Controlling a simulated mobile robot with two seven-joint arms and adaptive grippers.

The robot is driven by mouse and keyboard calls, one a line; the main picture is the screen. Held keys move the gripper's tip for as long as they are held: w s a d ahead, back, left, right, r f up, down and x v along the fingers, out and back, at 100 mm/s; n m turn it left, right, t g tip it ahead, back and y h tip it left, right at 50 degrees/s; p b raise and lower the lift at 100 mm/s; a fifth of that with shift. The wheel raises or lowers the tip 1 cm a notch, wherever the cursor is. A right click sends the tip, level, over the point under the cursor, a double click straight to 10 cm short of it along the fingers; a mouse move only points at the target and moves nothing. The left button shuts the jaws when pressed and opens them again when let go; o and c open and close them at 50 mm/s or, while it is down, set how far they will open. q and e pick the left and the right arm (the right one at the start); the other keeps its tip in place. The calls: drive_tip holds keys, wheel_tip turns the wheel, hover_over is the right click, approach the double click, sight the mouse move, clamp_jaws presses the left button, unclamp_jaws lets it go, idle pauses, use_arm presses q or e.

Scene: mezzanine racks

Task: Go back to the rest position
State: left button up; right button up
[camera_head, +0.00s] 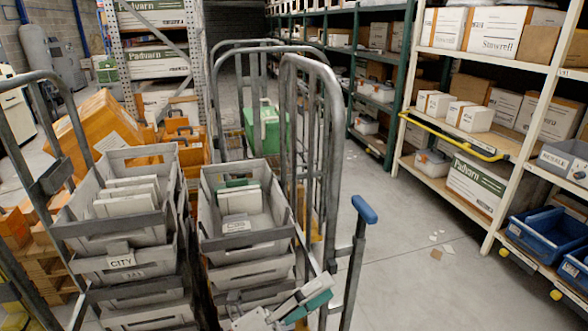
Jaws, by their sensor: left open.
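My left gripper (316,294) is at the bottom edge, right of the middle, in the head view. It is pale grey with a teal part, and its jaws are open. I see nothing held between them. It is in front of the lower right side of a stack of grey totes (247,248) on a metal cage trolley (333,120). I cannot tell whether it touches the trolley. My right gripper is not in view.
Another tote stack, labelled CITY (121,261), stands at left, with orange boxes (92,128) behind it. A green crate (268,128) is beyond the trolley. A cream rack (525,88) with cartons and blue bins (543,238) lines the right. The aisle floor (400,275) is mostly clear, with small scraps.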

use_arm(q)
drive_tip(key=w+a+f+n+t+y, duration=0.1)
drive_tip(key=a+f+n+t+y, duration=0.5)
drive_tip(key=a+f+n+y, duration=0.9)
drive_tip(key=s+a+f+n+g+y, duration=0.1)
drive_tip(key=s+a+f+n+g, duration=0.1)
drive_tip(key=s+a+f+n, duration=0.3)
drive_tip(key=s+a+f+n+g+y, duration=0.1)
drive_tip(key=s+a+f+n+g, duration=0.1)
drive_tip(key=s+a+f+n, duration=0.4)
wheel_tip(320, 180, down, 7)
drive_tip(key=s+n, duration=0.2)
drive_tip(key=n, duration=0.3)
drive_tip(key=shift+a+g, duration=0.15)
drive_tip(key=shift+g, duration=0.25)
